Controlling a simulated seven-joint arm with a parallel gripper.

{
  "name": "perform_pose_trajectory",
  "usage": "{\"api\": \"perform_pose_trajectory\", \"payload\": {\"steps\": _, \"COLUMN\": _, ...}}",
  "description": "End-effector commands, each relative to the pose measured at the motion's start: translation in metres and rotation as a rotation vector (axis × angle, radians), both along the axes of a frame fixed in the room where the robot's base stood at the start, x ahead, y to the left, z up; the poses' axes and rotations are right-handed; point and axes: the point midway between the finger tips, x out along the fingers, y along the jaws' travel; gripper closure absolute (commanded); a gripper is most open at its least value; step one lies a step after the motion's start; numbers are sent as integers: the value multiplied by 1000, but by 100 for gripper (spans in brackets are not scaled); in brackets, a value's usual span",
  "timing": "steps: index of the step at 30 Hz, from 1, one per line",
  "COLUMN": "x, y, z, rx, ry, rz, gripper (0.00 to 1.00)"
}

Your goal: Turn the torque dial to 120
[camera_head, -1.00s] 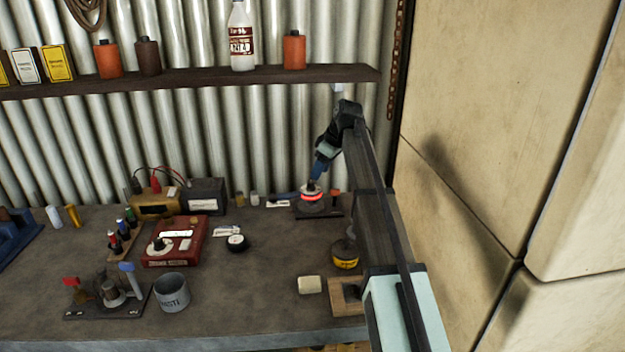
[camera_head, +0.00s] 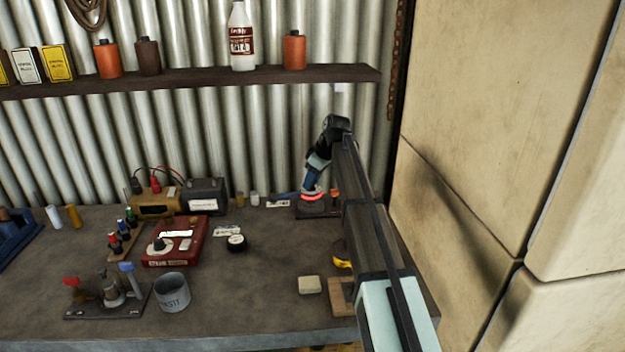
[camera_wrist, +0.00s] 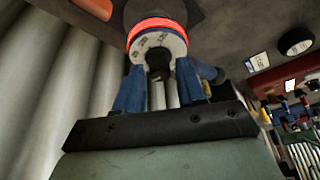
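The torque dial (camera_head: 313,197) stands on a dark base at the back right of the bench. It has a glowing red ring, which also shows in the wrist view (camera_wrist: 157,27), around a pale marked face. The face's figures are too small to read. My gripper (camera_head: 309,184) reaches down to it from above, tilted. In the wrist view, the blue fingers of my gripper (camera_wrist: 160,78) stand close on both sides of the dark central knob (camera_wrist: 160,62) and appear closed on it. The fingers hide part of the knob, and its pointer setting cannot be told.
A red box (camera_head: 176,240) with its own knob, a black round tin (camera_head: 236,243) and a grey pot (camera_head: 171,292) stand left. A pale block (camera_head: 309,285) lies in front. My arm partly covers a yellow item (camera_head: 342,258). Corrugated wall behind; pale panels right.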

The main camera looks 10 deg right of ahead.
Motion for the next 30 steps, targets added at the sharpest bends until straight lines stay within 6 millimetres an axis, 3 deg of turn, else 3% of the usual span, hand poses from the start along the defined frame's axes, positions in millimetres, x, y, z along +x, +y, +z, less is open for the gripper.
{"api": "perform_pose_trajectory", "payload": {"steps": 12, "x": 0, "y": 0, "z": 0, "rx": 0, "ry": 0, "rz": 0, "gripper": 100}}
{"api": "perform_pose_trajectory", "payload": {"steps": 23, "x": -1, "y": 0, "z": 0, "rx": 0, "ry": 0, "rz": -48, "gripper": 100}}
{"api": "perform_pose_trajectory", "payload": {"steps": 30, "x": -2, "y": 1, "z": 0, "rx": 1, "ry": -1, "rz": -200, "gripper": 100}}
